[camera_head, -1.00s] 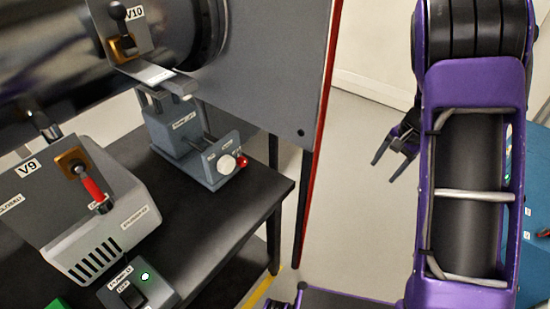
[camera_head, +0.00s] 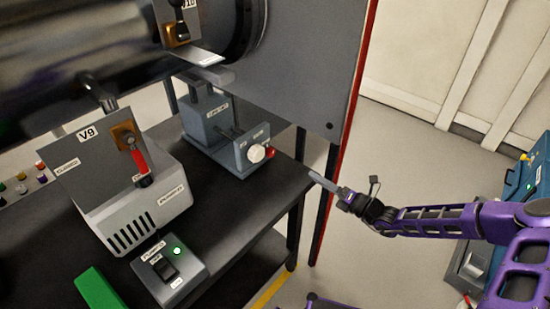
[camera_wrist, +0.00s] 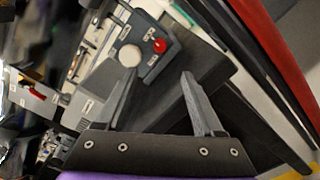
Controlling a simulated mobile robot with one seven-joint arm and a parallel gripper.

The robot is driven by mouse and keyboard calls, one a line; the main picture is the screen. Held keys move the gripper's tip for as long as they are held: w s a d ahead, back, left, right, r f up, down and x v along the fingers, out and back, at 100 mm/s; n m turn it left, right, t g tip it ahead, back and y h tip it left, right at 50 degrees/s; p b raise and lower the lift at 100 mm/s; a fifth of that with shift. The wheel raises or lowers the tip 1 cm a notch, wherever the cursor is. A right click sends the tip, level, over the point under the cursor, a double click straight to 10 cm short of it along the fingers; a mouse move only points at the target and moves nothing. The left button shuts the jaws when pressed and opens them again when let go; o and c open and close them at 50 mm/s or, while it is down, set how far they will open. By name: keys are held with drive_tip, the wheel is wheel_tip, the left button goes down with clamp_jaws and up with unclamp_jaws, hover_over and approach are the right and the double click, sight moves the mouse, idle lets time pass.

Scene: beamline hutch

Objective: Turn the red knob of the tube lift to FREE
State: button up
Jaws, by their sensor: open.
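The tube lift (camera_head: 235,135) is a grey device on the black bench, with a large white knob (camera_head: 257,153) and a smaller red knob (camera_head: 271,153) at its near right end. In the wrist view the red knob (camera_wrist: 159,46) shows right of the white knob (camera_wrist: 130,56). The small labels on the panel are too small to read. My gripper (camera_head: 320,180) is to the right of the bench corner, pointing left, apart from the knob. In the wrist view my gripper (camera_wrist: 158,75) is open and empty, with the red knob beyond its fingertips.
A V9 valve box (camera_head: 128,195) with a red-handled lever and a switch box (camera_head: 170,272) with a green light stand on the black bench (camera_head: 235,240). A grey panel with a red edge (camera_head: 346,140) rises behind the bench corner.

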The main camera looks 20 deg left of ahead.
sight(273, 154)
drive_tip(key=b+x, duration=0.1)
drive_tip(key=x, duration=1.6)
drive_tip(key=shift+a+b, duration=0.1)
drive_tip(key=shift+b, duration=0.2)
drive_tip(key=shift+c, duration=0.2)
clamp_jaws()
